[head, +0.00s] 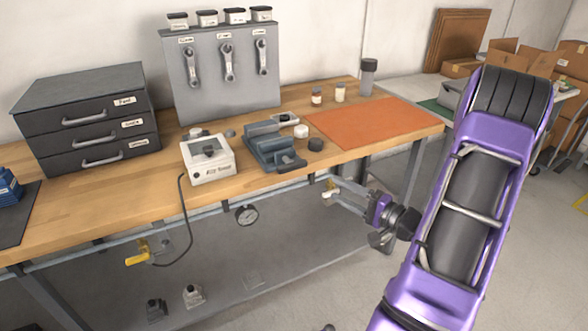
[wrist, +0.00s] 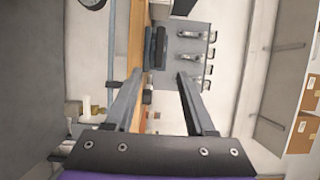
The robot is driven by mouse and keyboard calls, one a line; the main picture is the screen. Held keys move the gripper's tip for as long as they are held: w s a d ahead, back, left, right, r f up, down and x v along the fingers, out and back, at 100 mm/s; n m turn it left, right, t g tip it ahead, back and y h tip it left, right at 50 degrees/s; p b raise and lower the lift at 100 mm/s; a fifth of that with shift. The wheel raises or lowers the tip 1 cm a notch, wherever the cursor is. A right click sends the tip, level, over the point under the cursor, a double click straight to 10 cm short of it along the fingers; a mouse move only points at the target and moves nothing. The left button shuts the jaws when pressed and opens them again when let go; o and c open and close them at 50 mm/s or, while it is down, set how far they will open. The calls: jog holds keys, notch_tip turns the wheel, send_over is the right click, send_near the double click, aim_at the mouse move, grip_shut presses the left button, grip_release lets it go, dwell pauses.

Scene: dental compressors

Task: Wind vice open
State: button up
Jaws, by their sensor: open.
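The vice (head: 262,145) is a blue-grey block with two jaws, standing on the wooden bench near its front edge. A dark handle (head: 291,163) sticks out at its front. I cannot tell how far apart the jaws are. My gripper (head: 333,189) is open and empty, in front of the bench edge, to the right of the vice and apart from it. In the wrist view, turned sideways, the two fingers (wrist: 160,74) are spread, with a blue-grey shape (wrist: 154,46), likely the vice, beyond them.
A white box with a cable (head: 208,158) stands left of the vice. A round black piece (head: 316,144) and a white one (head: 301,131) sit close on its right. An orange mat (head: 372,122) lies further right. A grey tool panel (head: 222,75) stands behind.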

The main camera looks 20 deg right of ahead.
aim_at(295, 168)
jog(key=b+x, duration=0.1)
jog(key=x, duration=1.4)
jog(key=shift+w+a, duration=0.15)
jog(key=shift+w, duration=0.1)
grip_shut()
